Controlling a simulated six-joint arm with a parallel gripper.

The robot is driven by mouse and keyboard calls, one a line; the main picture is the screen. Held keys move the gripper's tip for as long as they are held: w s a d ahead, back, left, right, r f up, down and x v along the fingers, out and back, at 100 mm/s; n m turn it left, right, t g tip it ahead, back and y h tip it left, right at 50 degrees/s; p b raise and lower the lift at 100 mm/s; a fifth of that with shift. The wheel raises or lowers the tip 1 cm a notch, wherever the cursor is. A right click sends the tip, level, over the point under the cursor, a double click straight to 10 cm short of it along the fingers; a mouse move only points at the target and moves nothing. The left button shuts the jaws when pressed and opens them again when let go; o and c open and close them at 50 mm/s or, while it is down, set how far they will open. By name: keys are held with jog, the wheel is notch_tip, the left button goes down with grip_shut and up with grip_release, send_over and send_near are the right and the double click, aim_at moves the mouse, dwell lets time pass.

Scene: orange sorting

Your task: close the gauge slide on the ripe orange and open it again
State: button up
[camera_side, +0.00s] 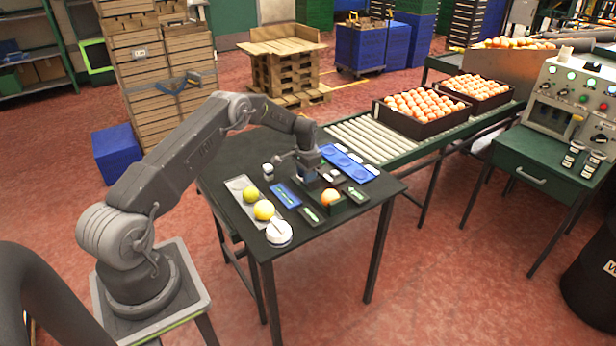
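An orange fruit (330,196) sits at the front right of the dark table, in or against a small dark block that looks like the gauge (342,206). The gauge slide is too small to make out, and I cannot tell how far it is open. My gripper (309,176) points down just behind and left of the orange, low over the table. Its fingers are dark and small here, so I cannot tell whether they are open or hold anything.
A blue mat (286,195), a small jar (268,171) and a blue tray with round recesses (347,161) surround the gripper. A roller conveyor (371,137) adjoins behind.

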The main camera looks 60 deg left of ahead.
notch_tip(320, 180, up, 14)
dwell(0.7)
jog(key=s+d+r+t, duration=0.1)
jog(key=s+d+r, duration=0.3)
jog(key=d+r, duration=0.55)
jog(key=s+d+r+t, duration=0.1)
jog(key=s+d+r, duration=0.4)
jog(key=d+r, duration=0.4)
jog(key=s+d+t, duration=0.1)
jog(key=s+d, duration=0.3)
jog(key=s, duration=0.4)
jog(key=s+d+r+t, duration=0.1)
jog(key=s+d, duration=0.3)
jog(key=s, duration=0.3)
jog(key=s+d+t, duration=0.1)
jog(key=s+d, duration=0.3)
jog(key=s, duration=0.4)
jog(key=shift+s+d+r+t, duration=0.2)
jog(key=shift+s+d+t, duration=0.1)
jog(key=shift+s+d, duration=0.05)
